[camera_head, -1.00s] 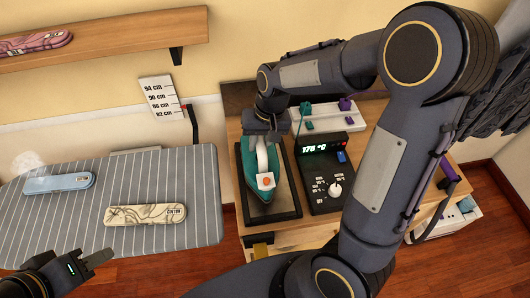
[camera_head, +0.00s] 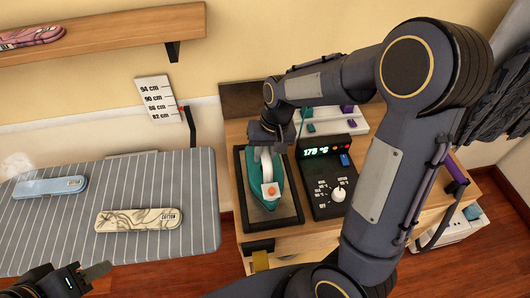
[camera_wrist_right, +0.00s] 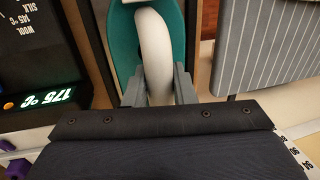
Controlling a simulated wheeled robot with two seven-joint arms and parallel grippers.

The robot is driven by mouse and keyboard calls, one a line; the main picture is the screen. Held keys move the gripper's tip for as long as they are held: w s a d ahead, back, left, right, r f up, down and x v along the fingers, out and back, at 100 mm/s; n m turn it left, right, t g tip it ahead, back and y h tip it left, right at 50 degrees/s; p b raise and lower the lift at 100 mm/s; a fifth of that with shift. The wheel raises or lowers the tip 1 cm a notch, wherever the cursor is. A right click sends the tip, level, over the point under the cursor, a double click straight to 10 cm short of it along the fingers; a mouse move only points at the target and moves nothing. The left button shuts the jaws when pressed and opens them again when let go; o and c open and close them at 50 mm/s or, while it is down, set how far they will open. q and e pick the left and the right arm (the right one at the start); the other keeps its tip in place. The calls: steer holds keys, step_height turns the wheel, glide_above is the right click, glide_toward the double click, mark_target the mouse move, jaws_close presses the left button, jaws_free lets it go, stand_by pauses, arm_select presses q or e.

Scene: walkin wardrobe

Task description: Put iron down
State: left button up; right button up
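The teal iron (camera_head: 264,207) with a white handle is on the dark tray (camera_head: 293,219) on the wooden cabinet. It seems to rest on the tray. My right gripper (camera_head: 266,148) is at the far end of the iron's handle. In the right wrist view the white handle (camera_wrist_right: 154,50) runs between the two grey fingers of my right gripper (camera_wrist_right: 159,88), which appear closed around it. The teal body (camera_wrist_right: 122,45) lies beyond. My left gripper (camera_head: 100,271) is at the lower left, empty near the ironing board's front edge; its finger opening is unclear.
A control box (camera_head: 326,172) reading 175 °C stands right of the tray. The striped ironing board (camera_head: 60,235) at left bears a blue piece (camera_head: 50,187) and a cream piece (camera_head: 138,219). A height gauge (camera_head: 158,99) and a wall shelf (camera_head: 100,38) are behind.

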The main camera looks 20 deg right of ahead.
steer(key=o, duration=0.4)
step_height(320, 180, up, 11)
steer(key=d, duration=0.2)
steer(key=s+t, duration=0.1)
steer(key=s, duration=0.5)
steer(key=s+a+t+y, duration=0.1)
steer(key=s+t, duration=0.1)
steer(key=s, duration=0.4)
steer(key=s+a+f+n+t, duration=0.1)
steer(key=s+t, duration=0.1)
steer(key=s, duration=0.5)
steer(key=shift+y, duration=0.3)
